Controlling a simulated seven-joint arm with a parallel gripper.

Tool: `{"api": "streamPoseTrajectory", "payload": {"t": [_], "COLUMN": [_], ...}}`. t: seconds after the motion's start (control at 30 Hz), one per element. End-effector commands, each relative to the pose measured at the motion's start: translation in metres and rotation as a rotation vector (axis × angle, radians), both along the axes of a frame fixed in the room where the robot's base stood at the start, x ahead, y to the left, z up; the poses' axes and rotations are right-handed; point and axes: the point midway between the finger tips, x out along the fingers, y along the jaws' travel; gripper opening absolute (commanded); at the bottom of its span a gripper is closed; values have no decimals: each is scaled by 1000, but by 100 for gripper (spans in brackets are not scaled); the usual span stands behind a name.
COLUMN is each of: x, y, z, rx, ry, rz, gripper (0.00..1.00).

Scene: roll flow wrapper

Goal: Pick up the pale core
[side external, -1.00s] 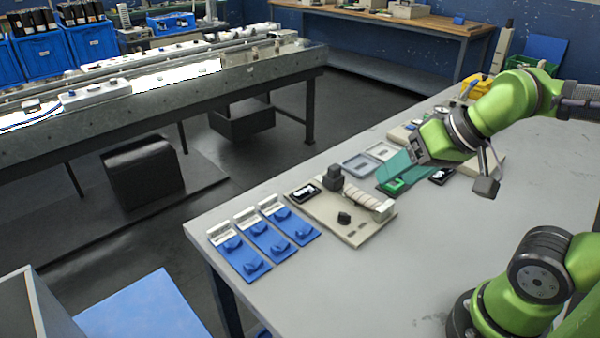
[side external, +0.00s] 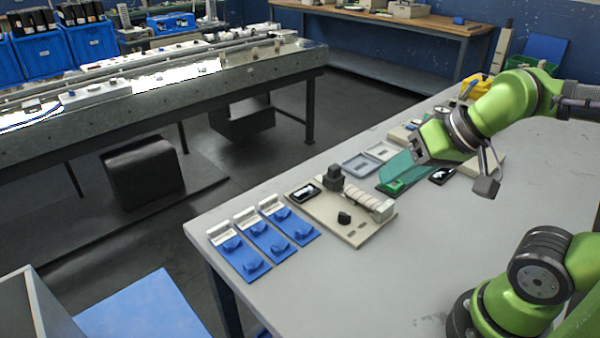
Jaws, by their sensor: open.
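A pale, cream ribbed cylinder (side external: 368,201) lies along the right side of a beige fixture board (side external: 330,217) on the grey table. It looks like the pale core, but it is too small here to be sure. My gripper (side external: 420,151) is open, above and to the right of the board, over the area of a green plate (side external: 405,171). It is clear of the cylinder, and nothing shows between its jaws. The fingertips are small and partly dark, so their exact shape is hard to see.
The board also carries a dark block (side external: 334,184), a black knob (side external: 344,218) and a black tray with white contents (side external: 303,193). Blue plates (side external: 239,258) stand at its left. Grey trays (side external: 359,164) lie behind.

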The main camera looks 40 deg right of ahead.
Motion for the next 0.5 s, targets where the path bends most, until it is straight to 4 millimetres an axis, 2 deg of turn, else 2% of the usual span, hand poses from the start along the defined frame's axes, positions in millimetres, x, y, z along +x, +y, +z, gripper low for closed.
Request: {"api": "streamPoseTrajectory", "payload": {"t": [0.37,0.5], "x": [2,19], "y": [-4,-21], "z": [-5,-17], "rx": [1,12], "ry": [20,104], "rz": [-16,-79], "gripper": [41,41]}}
